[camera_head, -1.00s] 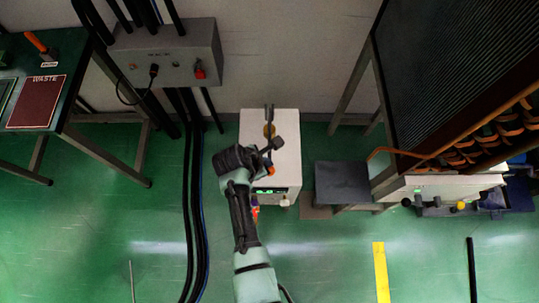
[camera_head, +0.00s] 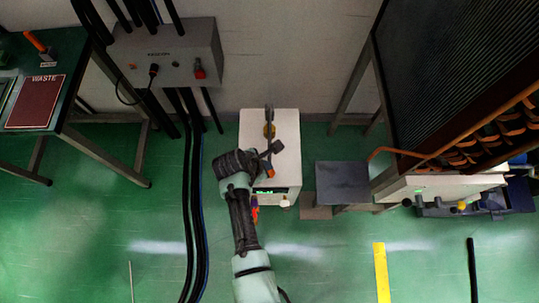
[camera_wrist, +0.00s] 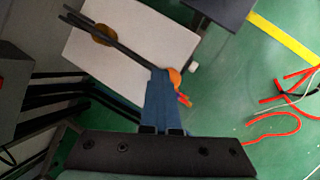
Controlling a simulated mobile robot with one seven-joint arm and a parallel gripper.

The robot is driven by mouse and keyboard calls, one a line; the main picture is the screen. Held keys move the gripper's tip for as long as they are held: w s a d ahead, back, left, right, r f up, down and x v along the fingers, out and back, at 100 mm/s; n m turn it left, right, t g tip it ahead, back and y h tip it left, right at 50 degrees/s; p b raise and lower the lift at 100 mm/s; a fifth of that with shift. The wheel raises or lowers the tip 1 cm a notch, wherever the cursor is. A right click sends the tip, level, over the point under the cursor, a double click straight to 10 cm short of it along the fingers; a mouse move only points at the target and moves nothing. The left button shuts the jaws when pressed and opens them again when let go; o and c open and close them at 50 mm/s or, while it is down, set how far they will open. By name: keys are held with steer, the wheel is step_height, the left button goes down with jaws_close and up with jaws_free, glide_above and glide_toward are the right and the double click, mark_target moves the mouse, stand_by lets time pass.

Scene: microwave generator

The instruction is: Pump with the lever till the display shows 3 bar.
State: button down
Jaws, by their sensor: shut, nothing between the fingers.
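The pump is a white box (camera_head: 253,125) on the floor against the wall. Its dark lever (camera_wrist: 130,54) runs over the top from a brass-coloured pivot (camera_wrist: 103,35) to an orange end (camera_wrist: 174,77). The orange end also shows in the head view (camera_head: 270,173). The green display (camera_head: 265,190) is lit on the near edge; its digits are too small to read surely. My gripper (camera_wrist: 163,73) is shut with nothing between its blue fingers. Its tips are at the lever's orange end in the wrist view; whether they touch it, I cannot tell.
A grey control box (camera_head: 165,55) hangs on the wall, with black cables running down to the floor. A dark low stand (camera_head: 342,182) is right of the pump. A bench (camera_head: 60,110) stands left. A large rack (camera_head: 455,80) fills the right. Floor in front is mostly clear.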

steer(key=shift+s+f+b, duration=0.35)
steer(key=shift+f, duration=0.45)
steer(key=shift+s+f+b, duration=0.35)
steer(key=shift+f, duration=0.4)
steer(key=shift+s+f+b, duration=0.35)
steer(key=shift+f, duration=0.45)
stand_by(1.9)
stand_by(0.5)
steer(key=w+r+p, duration=0.4)
steer(key=r+p, duration=0.4)
steer(key=r, duration=0.2)
steer(key=shift+w+r, duration=0.3)
steer(key=shift+w, duration=0.1)
stand_by(0.8)
steer(key=shift+w+r+p, duration=0.35)
steer(key=shift+r+p, duration=0.25)
steer(key=shift+r, duration=0.15)
steer(key=shift+w+r+p, duration=0.3)
steer(key=shift+r+p, duration=0.25)
steer(key=shift+r, duration=0.25)
steer(key=shift+w+r+p, duration=0.35)
steer(key=shift+r+p, duration=0.25)
steer(key=shift+r, duration=0.15)
